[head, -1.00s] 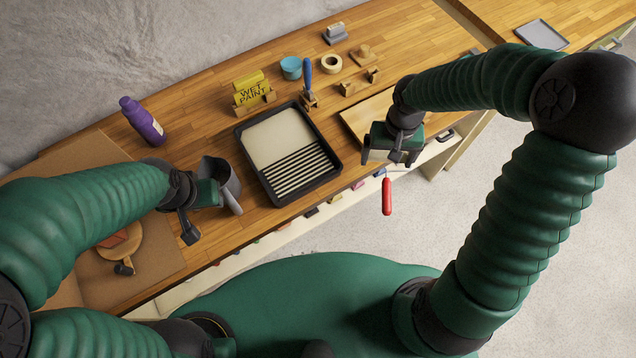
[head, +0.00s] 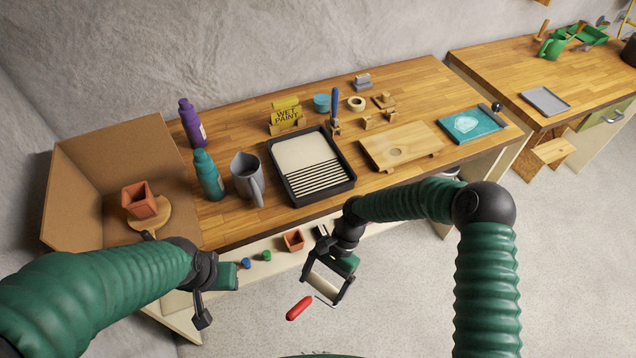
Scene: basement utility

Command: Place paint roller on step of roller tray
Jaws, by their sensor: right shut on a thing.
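The paint roller shows a white sleeve (head: 326,288) and a red handle (head: 299,308). My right gripper (head: 335,277) is shut on it and holds it in front of the bench, lower than the bench top in the picture. The roller is apart from the tray; the jaws partly hide it. The roller tray (head: 345,184) is black, with a smooth cream part at the back and dark ribbed stripes at the front. It lies flat and empty on the bench. My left gripper (head: 212,296) is at the bench's front left, holding nothing visible; its jaw gap is unclear.
A grey jug (head: 246,180) and teal bottle (head: 208,175) stand left of the tray. The wet paint sign (head: 286,116) and blue-handled brush (head: 335,108) are behind it. A wooden board (head: 402,147) lies to its right. A cardboard box (head: 85,185) occupies the left end.

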